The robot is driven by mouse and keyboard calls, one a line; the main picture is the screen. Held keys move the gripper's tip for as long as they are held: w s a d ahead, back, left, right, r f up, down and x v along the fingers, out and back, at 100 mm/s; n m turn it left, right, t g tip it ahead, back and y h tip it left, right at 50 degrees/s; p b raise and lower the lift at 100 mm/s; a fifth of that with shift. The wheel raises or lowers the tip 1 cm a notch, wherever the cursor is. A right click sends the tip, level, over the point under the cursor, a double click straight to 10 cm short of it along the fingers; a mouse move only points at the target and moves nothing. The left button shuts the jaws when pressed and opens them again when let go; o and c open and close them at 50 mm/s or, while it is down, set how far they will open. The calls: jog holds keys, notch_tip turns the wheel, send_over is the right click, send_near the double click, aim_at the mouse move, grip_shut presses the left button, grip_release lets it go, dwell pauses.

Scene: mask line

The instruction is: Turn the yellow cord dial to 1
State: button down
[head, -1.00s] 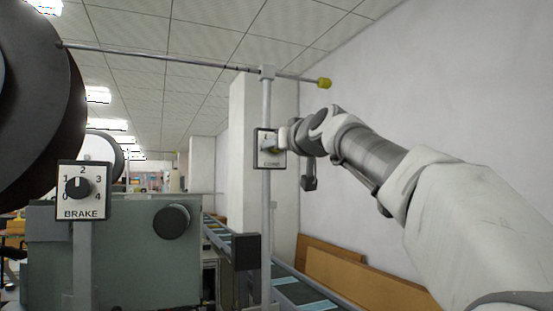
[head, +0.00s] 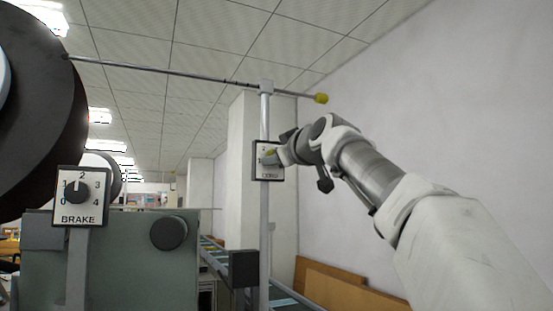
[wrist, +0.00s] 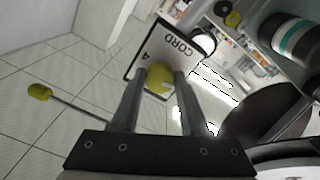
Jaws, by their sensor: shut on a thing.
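The yellow cord dial (wrist: 159,76) shows in the wrist view between the two fingertips of my gripper (wrist: 157,80), which is shut on it. In the head view a sliver of yellow of the dial (head: 270,153) shows at my fingertips (head: 272,157). The dial sits on a white plate (wrist: 172,44) with a dark frame, marked CORD. A 4 is readable on the plate in the wrist view. The other numbers and the dial's pointer are hidden or too small to read. In the head view the plate (head: 262,173) is fixed to an upright grey post.
A BRAKE dial plate (head: 82,197) stands at the left before a green machine (head: 120,265). A thin rod with a yellow tip (head: 320,98) crosses above my gripper. A large dark roll (head: 45,110) is at the upper left. A white wall lies to the right.

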jog(key=shift+c, duration=2)
grip_release()
jog(key=b+v, duration=0.7)
jog(key=v, duration=1)
jog(key=shift+s, duration=0.2)
jog(key=shift+f, duration=0.15)
